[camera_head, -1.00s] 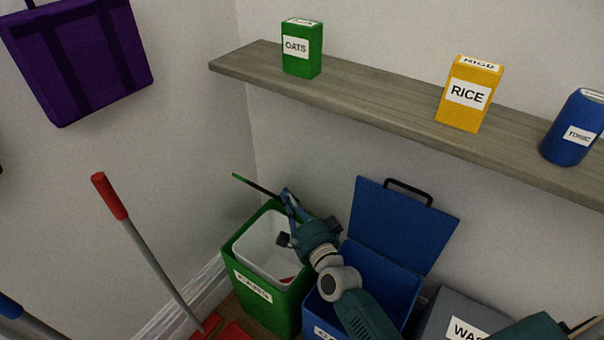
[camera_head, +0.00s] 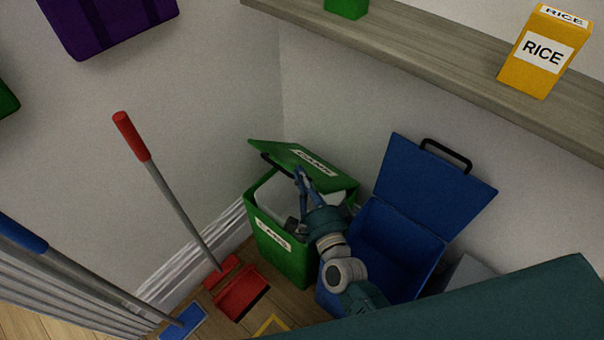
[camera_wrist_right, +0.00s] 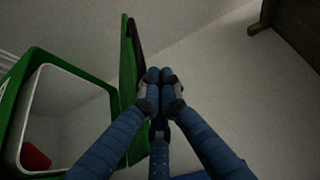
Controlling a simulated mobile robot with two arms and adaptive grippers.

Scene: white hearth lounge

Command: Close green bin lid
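The green bin (camera_head: 285,252) stands in the corner with a white liner inside. Its green lid (camera_head: 305,163) is partly open, tilted over the bin, with a white label and a dark handle at its left edge. My right gripper (camera_head: 300,174) is at the lid, over the bin's opening. In the right wrist view the fingers of my right gripper (camera_wrist_right: 160,78) are together, right beside the lid (camera_wrist_right: 131,85), which shows nearly edge-on. Nothing shows between the fingertips. The green bin's rim (camera_wrist_right: 22,92) is at the left there, with a red item inside. My left gripper is not in view.
A blue bin (camera_head: 385,245) with its lid raised stands just right of the green bin. A red dustpan (camera_head: 241,291) and long-handled tools stand at the left. A shelf (camera_head: 430,65) with a rice box (camera_head: 545,50) runs above. My own arm covers the lower right.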

